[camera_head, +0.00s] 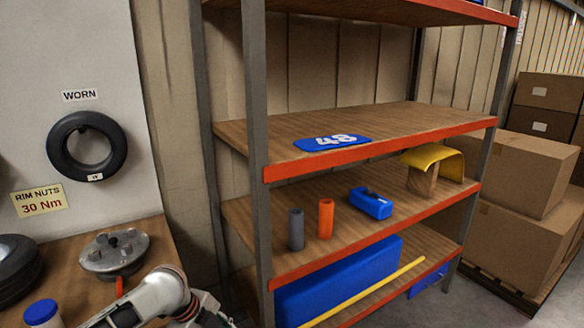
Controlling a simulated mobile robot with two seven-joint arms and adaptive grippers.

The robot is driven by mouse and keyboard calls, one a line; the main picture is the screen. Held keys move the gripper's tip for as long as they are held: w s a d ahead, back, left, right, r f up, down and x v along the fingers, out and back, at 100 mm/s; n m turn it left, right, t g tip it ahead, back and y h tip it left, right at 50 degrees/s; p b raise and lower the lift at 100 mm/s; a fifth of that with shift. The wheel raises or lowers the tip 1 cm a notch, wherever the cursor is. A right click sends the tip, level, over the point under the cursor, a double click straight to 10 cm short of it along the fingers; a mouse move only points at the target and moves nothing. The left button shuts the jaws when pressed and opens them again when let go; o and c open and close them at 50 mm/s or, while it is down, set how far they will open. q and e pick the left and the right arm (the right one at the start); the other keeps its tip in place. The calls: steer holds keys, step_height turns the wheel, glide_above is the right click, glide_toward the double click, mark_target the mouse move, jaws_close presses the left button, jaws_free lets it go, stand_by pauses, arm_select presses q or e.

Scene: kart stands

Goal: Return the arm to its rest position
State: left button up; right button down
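One of my arms shows at the bottom left as a white and grey rounded link with dark and red parts at its lower end. It lies in front of the wooden bench (150,262), close to the left post of the shelf rack (258,130). The bottom edge of the picture cuts the arm off, and no gripper fingers show. I cannot tell what either gripper holds. My other arm is not in view.
A metal hub (112,252) and a blue-capped jar (42,313) stand on the bench. The rack holds a blue 48 plate (331,143), a grey cylinder (296,230), an orange cylinder (326,218) and a blue block (371,203). Cartons (520,170) stand right.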

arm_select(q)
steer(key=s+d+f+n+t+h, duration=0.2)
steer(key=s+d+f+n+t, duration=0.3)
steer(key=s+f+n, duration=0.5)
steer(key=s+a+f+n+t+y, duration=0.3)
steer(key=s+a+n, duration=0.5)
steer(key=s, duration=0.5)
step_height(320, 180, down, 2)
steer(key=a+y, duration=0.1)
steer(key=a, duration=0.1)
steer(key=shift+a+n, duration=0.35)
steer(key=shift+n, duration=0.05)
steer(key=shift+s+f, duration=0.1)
